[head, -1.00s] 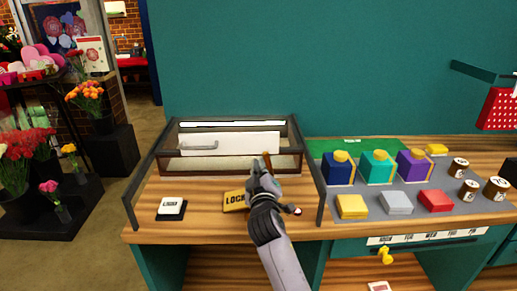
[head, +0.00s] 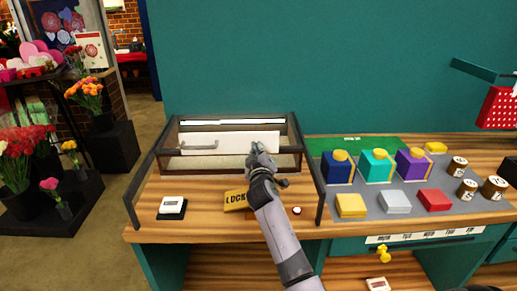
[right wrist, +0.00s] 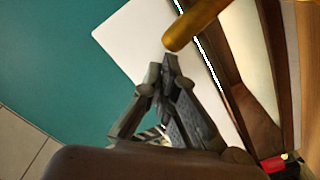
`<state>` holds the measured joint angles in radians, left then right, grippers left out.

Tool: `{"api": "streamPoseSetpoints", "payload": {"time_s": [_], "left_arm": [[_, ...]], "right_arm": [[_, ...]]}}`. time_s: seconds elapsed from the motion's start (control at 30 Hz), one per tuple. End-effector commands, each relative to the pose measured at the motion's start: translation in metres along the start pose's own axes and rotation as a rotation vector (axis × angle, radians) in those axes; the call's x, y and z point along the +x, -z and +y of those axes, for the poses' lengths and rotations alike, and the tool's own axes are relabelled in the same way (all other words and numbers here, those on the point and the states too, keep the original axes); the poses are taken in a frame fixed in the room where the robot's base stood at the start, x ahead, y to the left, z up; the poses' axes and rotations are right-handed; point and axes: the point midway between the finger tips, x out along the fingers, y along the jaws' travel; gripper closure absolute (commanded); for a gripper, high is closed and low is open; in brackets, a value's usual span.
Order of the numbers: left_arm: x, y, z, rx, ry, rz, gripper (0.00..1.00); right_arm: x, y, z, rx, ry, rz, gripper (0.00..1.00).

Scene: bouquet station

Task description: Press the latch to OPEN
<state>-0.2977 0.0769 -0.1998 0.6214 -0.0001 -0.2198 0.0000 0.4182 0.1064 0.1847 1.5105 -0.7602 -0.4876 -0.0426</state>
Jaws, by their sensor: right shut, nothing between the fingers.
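My right gripper (head: 257,147) is shut and empty, in front of the white panel of the glass-fronted case (head: 230,165) on the bench. In the right wrist view its fingertips (right wrist: 163,70) meet, and the rounded end of a brass-coloured bar (right wrist: 195,25), which looks like the latch, is just beyond them. I cannot tell if they touch. In the head view my gripper hides this bar. My left gripper is not in view.
A grey handle (head: 199,147) is on the white panel. Dark rails (head: 319,190) flank the bench section. A small white-topped device (head: 172,207) sits at left, and a red-and-white knob (head: 297,211) at right. Coloured boxes (head: 338,170) stand farther right.

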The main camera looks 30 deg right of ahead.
Motion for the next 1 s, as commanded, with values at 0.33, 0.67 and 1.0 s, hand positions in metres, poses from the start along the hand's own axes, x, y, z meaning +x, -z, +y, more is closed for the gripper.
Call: {"api": "streamPoseSetpoints", "payload": {"time_s": [0.33, 0.67, 1.0], "left_arm": [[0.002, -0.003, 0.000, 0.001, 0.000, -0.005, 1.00], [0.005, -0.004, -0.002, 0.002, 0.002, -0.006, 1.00], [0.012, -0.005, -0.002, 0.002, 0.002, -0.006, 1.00]], "right_arm": [[0.000, -0.002, 0.001, 0.017, -0.001, 0.000, 1.00], [-0.001, -0.008, 0.005, 0.077, -0.002, -0.001, 1.00], [-0.001, -0.020, 0.008, 0.173, -0.003, -0.001, 1.00]]}}
